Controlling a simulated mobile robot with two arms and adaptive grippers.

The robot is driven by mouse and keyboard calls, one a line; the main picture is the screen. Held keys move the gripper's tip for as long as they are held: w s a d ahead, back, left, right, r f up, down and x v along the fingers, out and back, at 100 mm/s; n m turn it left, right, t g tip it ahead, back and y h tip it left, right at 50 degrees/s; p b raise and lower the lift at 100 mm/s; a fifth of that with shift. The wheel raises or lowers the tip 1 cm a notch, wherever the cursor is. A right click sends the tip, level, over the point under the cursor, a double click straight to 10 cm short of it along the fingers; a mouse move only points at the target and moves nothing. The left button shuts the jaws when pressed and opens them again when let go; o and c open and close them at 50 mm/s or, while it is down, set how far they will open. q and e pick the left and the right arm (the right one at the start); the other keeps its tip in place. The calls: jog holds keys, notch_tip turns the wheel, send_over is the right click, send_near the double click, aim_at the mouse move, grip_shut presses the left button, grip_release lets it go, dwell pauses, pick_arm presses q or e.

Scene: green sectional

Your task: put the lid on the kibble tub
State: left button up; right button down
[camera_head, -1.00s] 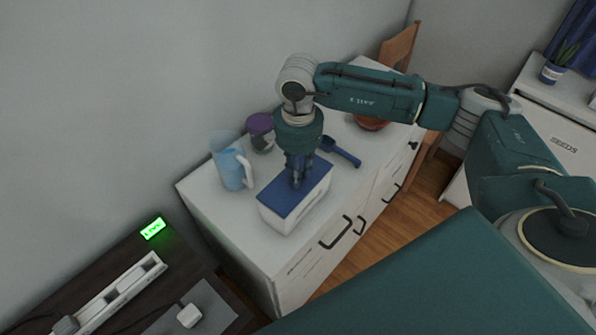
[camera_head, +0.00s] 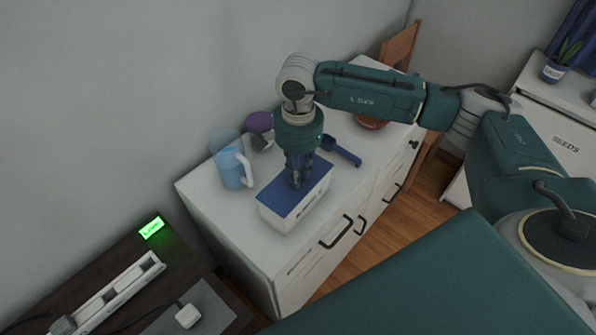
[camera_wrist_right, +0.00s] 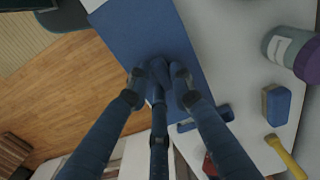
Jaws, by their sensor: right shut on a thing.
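The kibble tub (camera_head: 292,217) is a white box on the white cabinet top, with a printed label on its front. The flat blue lid (camera_head: 282,203) lies over its top and looks level and lined up with the rim. I cannot tell whether a small gap is left. My right gripper (camera_head: 298,184) points down over the lid's far half. In the right wrist view its fingers (camera_wrist_right: 160,75) are closed together on the middle of the lid (camera_wrist_right: 140,35), and they hide the part they grip. My left gripper is not in view.
A blue jug (camera_head: 235,168) and a purple-lidded jar (camera_head: 260,124) stand behind the tub. A blue scoop (camera_head: 341,151) lies to its right, with a red bowl (camera_head: 370,122) beyond. The right wrist view shows a blue block (camera_wrist_right: 276,104) and a yellow handle (camera_wrist_right: 287,157).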

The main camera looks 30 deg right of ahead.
jog(key=shift+f+b, duration=0.2)
jog(key=shift+b, duration=0.25)
dwell(0.4)
dwell(0.3)
jog(key=c, duration=1.5)
grip_release()
jog(key=shift+o, duration=0.5)
jog(key=o, duration=0.4)
jog(key=shift+r+p, duration=1.6)
jog(key=shift+r, duration=1.9)
jog(key=shift+c, duration=0.4)
